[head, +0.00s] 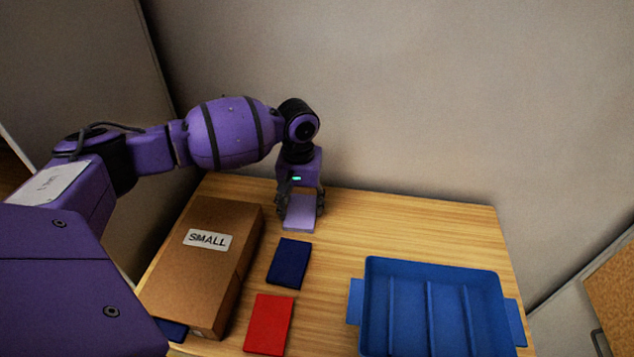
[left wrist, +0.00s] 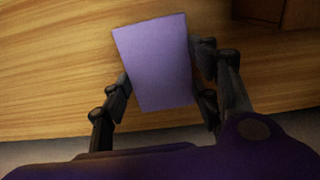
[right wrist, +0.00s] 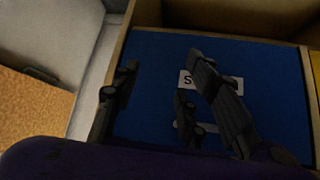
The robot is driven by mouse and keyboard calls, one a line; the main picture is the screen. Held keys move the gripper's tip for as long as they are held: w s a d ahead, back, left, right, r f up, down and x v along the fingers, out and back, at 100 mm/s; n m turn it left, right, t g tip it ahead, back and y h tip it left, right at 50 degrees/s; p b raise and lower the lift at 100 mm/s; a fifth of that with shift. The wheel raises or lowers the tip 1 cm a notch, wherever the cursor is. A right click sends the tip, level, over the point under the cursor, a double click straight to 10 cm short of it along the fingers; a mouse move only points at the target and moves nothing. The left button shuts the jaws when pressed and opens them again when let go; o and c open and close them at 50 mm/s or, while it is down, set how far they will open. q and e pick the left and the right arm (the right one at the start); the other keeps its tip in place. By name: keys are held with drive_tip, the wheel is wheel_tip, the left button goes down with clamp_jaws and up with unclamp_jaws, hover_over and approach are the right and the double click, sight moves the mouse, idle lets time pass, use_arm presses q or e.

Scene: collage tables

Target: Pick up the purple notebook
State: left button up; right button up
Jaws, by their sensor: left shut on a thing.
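The purple notebook (head: 299,213) is at the back of the wooden table, below my left gripper (head: 303,203). In the left wrist view the notebook (left wrist: 155,60) lies between the two fingers of my left gripper (left wrist: 160,80), which are shut on its side edges. I cannot tell whether it is touching the table or slightly above it. My right gripper (right wrist: 162,78) shows only in the right wrist view. Its fingers are spread wide, with nothing between them.
A cardboard box labelled SMALL (head: 222,270) stands left on the table (head: 400,225). A dark blue notebook (head: 288,263) and a red one (head: 268,324) lie beside it. A blue divided tray (head: 407,310) is at the right. A blue labelled panel (right wrist: 155,60) faces my right gripper.

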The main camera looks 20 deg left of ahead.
sight(302, 209)
use_arm(q)
wheel_tip(302, 209, up, 10)
drive_tip(key=shift+p, duration=0.3)
drive_tip(key=shift+s, duration=0.1)
idle(0.4)
